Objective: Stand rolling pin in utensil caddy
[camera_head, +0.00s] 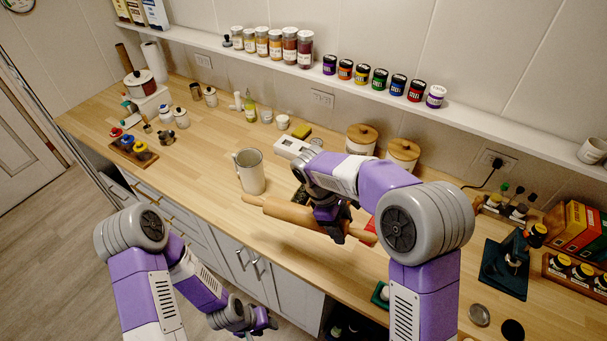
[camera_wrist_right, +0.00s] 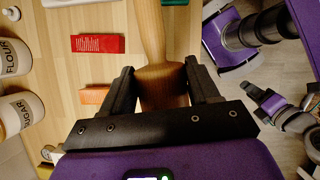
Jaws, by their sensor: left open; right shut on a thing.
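The wooden rolling pin (camera_head: 285,211) is held level above the counter's front part, its long axis running left to right. My right gripper (camera_head: 331,222) is shut on it; in the right wrist view the jaws (camera_wrist_right: 158,82) sit on either side of the pin's thick body (camera_wrist_right: 163,88). A grey cylindrical vessel with a side handle (camera_head: 251,174), seemingly the utensil caddy, stands upright behind the pin's left end. Its inside is hard to see. My left gripper (camera_head: 264,325) is open and empty, low in front of the cabinets.
Canisters with wooden lids (camera_head: 361,139) stand by the wall; flour (camera_wrist_right: 12,57) and sugar (camera_wrist_right: 18,114) labels show in the wrist view. A red box (camera_wrist_right: 98,43) lies near the pin. A white scale-like box (camera_head: 292,146) stands behind the vessel.

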